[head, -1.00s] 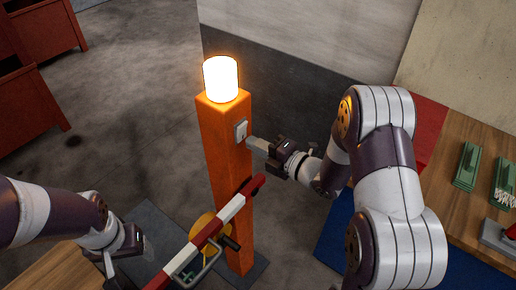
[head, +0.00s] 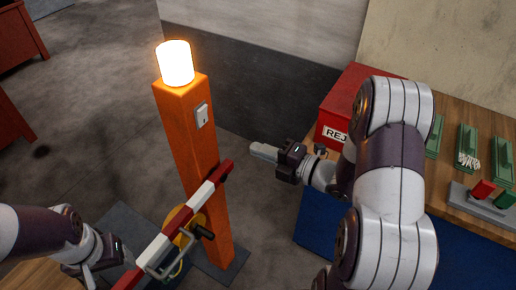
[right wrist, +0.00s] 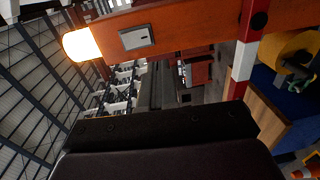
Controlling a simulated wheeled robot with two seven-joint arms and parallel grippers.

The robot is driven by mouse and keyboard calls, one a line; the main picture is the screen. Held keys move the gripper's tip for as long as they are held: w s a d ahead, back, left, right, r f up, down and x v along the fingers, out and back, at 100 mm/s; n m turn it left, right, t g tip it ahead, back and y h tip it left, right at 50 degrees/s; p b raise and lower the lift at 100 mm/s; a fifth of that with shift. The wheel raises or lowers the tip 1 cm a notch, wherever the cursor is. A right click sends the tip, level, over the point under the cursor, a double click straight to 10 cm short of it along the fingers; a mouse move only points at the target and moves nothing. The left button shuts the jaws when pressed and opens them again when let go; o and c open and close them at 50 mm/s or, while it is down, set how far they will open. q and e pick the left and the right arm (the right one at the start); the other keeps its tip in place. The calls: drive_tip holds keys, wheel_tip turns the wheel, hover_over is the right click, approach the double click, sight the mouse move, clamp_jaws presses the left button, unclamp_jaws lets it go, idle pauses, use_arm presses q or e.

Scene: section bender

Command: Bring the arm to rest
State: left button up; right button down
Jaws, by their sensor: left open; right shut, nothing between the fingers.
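My right gripper (head: 264,151) is shut and empty in the head view. It hangs in the air to the right of the orange post (head: 188,140), apart from it, pointing left. A pale switch plate (head: 203,115) is on the post's face, and a glowing lamp (head: 175,63) tops the post. My left gripper (head: 92,268) is open at the lower left, beside the red and white barrier arm (head: 188,218); its fingertips are hard to make out. In the right wrist view, the dark right gripper (right wrist: 155,125) fills the lower part, with the switch plate (right wrist: 137,37) beyond it.
A red box (head: 345,105) lettered "REJ" stands at the right, by a wooden bench (head: 460,108) with green holders (head: 468,140). Grey floor is open at the upper left.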

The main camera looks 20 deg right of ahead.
drive_tip(key=shift+s+d, duration=0.1)
drive_tip(key=shift+s, duration=0.05)
drive_tip(key=s+d+f+m+g+h+p, duration=0.1)
drive_tip(key=s+d+f+m+g+h, duration=0.35)
drive_tip(key=m, duration=0.55)
drive_tip(key=s+d+f+m+g+h+p, duration=0.1)
drive_tip(key=d+f+m+g+h, duration=0.2)
drive_tip(key=d+f+m+h, duration=0.45)
drive_tip(key=s+a+r+m+g+p, duration=0.1)
drive_tip(key=s+a+r+m+g, duration=0.1)
drive_tip(key=s+a+r+m, duration=0.2)
drive_tip(key=s+a+r+m+g+y+p, duration=0.1)
drive_tip(key=s+a+r+m+g, duration=0.1)
drive_tip(key=s+a+r+m, duration=0.2)
drive_tip(key=a+r, duration=0.3)
drive_tip(key=a, duration=0.2)
drive_tip(key=shift+s+a+r+y+p, duration=0.15)
drive_tip(key=shift+a+r+y+p, duration=0.05)
drive_tip(key=shift+y+p, duration=0.1)
